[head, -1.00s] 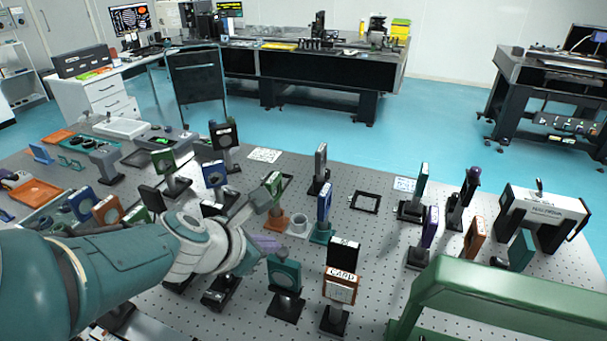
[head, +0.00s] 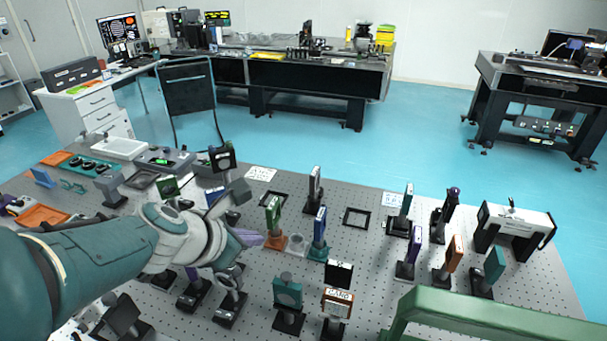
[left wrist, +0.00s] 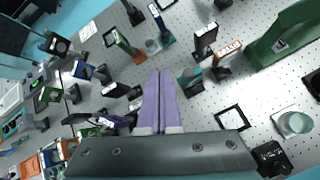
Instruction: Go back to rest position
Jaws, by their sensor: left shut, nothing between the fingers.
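My left gripper (head: 252,238) hangs over the perforated optical table (head: 375,265), its purple fingers shut together with nothing between them. In the left wrist view the purple fingers (left wrist: 161,75) point up the picture, side by side, above the table top. In the head view the fingers are left of an orange-based mount with a green plate (head: 273,215) and up and left of a teal mount (head: 287,292). The arm covers part of the mounts at the left.
Several upright optic mounts stand around the left arm, including a card-labelled one (head: 336,302) and a blue one (head: 319,228). A white-topped bridge-shaped device (head: 514,218) stands at the right. A flat black frame (head: 356,217) lies mid-table. Blue floor is open beyond the table.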

